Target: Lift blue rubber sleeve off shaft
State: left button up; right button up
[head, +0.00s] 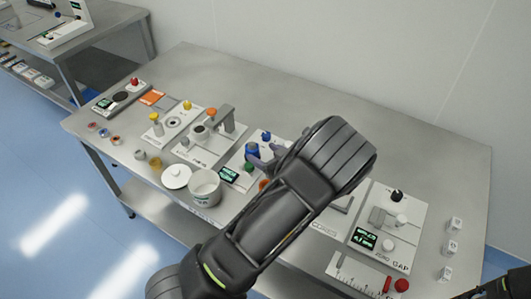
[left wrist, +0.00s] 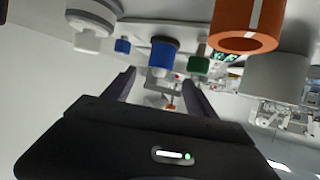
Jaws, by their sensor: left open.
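The blue rubber sleeve (head: 252,150) stands upright on a white panel near the middle of the table, partly hidden by my left gripper. It also shows in the left wrist view (left wrist: 163,54), where the picture is upside down and a pale cylindrical part shows at one end of it. My left gripper (head: 266,158) is open beside the sleeve. In the left wrist view its two fingers (left wrist: 160,88) point towards the sleeve, which appears between their lines and not gripped. I cannot tell the exact gap. My right gripper is not in view.
Close to the sleeve are a green part (left wrist: 199,65), a smaller blue knob (left wrist: 122,46) and an orange ring (left wrist: 244,44). My left forearm hides part of the panel. The table's back is clear.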

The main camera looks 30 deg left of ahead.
aim_at(254, 149)
pick_arm(q)
jog(key=b+x, duration=0.4)
jog(key=x, duration=0.2)
jog(key=shift+w+a+f, duration=0.15)
jog(key=shift+a+f, duration=0.1)
jog(key=shift+f, duration=0.05)
jog(key=shift+w+a+f, duration=0.1)
jog(key=shift+w+a, duration=0.1)
jog(key=shift+a, duration=0.35)
jog(key=shift+c, duration=0.6)
grip_shut()
